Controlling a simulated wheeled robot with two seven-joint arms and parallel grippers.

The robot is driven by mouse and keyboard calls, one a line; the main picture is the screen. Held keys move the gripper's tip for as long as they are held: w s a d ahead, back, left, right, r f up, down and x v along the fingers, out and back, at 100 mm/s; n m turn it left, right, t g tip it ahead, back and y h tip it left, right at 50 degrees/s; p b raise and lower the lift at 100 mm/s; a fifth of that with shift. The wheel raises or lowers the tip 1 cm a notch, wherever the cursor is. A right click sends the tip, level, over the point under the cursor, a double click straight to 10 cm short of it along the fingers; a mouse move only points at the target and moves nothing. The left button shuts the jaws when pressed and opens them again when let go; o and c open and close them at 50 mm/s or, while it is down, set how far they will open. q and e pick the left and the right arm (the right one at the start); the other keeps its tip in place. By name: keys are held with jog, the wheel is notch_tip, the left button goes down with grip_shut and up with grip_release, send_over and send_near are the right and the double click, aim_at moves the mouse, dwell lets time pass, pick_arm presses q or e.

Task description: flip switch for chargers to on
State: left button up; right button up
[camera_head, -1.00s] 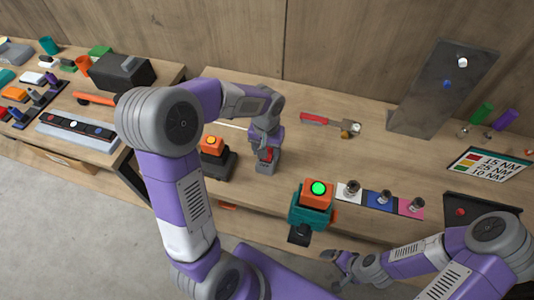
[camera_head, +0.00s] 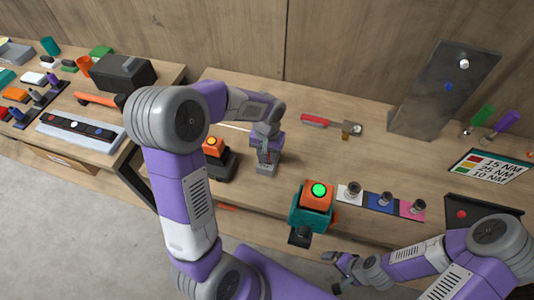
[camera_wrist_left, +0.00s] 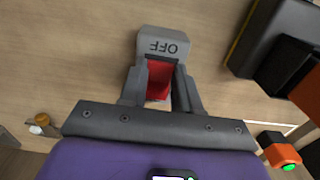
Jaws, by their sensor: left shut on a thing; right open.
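The switch (camera_head: 267,168) is a small grey box on the table, left of the middle in the head view. In the left wrist view its grey housing (camera_wrist_left: 165,44) carries the word OFF, upside down in the picture. A red lever (camera_wrist_left: 159,80) sits below that label. My left gripper (camera_wrist_left: 160,92) has its fingers on either side of the red lever and is shut on it. In the head view my left gripper (camera_head: 268,145) partly covers the switch. My right gripper (camera_head: 343,266) is open and empty in front of the table edge.
A red-handled tool (camera_head: 330,124) lies behind. Bare tabletop surrounds the switch's right side.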

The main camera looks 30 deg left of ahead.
pick_arm(q)
jog(key=shift+w+a+r+g+h+p, duration=0.1)
jog(key=shift+w+r+g+h+p, duration=0.1)
jog(key=shift+g+p, duration=0.85)
jog(key=shift+w+r+g+h+p, duration=0.15)
jog(key=shift+g+p, duration=0.2)
jog(key=shift+p, duration=1.25)
jog(key=shift+w+f+g+p, duration=0.1)
jog(key=shift+g+p, duration=0.3)
jog(key=shift+p, duration=0.15)
jog(key=o, duration=1.1)
jog(key=shift+c, duration=0.2)
jog(key=v, duration=0.7)
jog(key=shift+a+r, duration=0.1)
jog(key=shift+r, duration=0.15)
jog(key=shift+p, duration=0.3)
